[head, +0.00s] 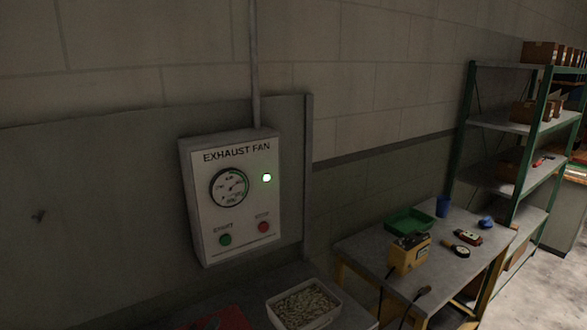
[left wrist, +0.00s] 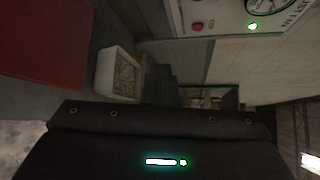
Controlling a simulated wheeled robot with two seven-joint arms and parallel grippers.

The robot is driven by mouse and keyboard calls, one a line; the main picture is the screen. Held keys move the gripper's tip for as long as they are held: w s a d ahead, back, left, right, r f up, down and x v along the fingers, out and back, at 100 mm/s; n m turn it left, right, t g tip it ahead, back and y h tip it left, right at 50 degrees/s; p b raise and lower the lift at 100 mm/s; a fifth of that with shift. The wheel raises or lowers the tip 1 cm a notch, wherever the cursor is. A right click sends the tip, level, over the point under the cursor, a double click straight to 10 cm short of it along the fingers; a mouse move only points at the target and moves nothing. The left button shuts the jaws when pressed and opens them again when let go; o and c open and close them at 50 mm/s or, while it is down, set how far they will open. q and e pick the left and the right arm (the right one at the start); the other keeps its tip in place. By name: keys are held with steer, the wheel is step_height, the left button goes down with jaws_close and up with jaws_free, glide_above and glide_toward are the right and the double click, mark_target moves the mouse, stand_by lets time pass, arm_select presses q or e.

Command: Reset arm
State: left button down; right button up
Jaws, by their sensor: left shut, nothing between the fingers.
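The exhaust fan control box (head: 232,205) is on the grey panel in the head view. It has a round gauge, a lit green lamp (head: 267,178), a green start button (head: 225,239) and a red stop button (head: 263,227). The lit lamp (left wrist: 253,26) also shows in the left wrist view. My left gripper (left wrist: 161,82) is shut and empty in the left wrist view, beside the white tray in that picture and apart from the box. I cannot make it out clearly in the head view. My right gripper is not in view.
A white tray of pale pellets (head: 303,304) and a red item (head: 222,319) lie below the box.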

arm_select(q)
steer(key=s+a+f+n+g+y, duration=0.1)
steer(key=s+f+n+g, duration=0.25)
steer(key=s+n, duration=0.4)
steer(key=s+a+f+n+g, duration=0.1)
steer(key=s+f+n+g, duration=0.1)
steer(key=s+n+g, duration=0.35)
steer(key=s+a+f+n+g+y, duration=0.1)
steer(key=s+f+n+g, duration=0.2)
steer(key=s+n, duration=0.55)
steer(key=s+f+m+g+b, duration=0.1)
steer(key=s+f+b, duration=0.2)
steer(key=f, duration=2.7)
steer(key=s+a+f+g+b, duration=0.1)
steer(key=s+a+f+b, duration=0.2)
steer(key=s+f, duration=1.7)
step_height(320, 180, down, 4)
steer(key=shift+s+f+g, duration=0.15)
steer(key=shift+s+g, duration=0.15)
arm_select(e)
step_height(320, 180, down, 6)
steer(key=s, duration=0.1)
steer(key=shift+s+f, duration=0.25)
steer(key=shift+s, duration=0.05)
arm_select(q)
steer(key=shift+a+m, duration=0.1)
steer(key=shift+m, duration=0.15)
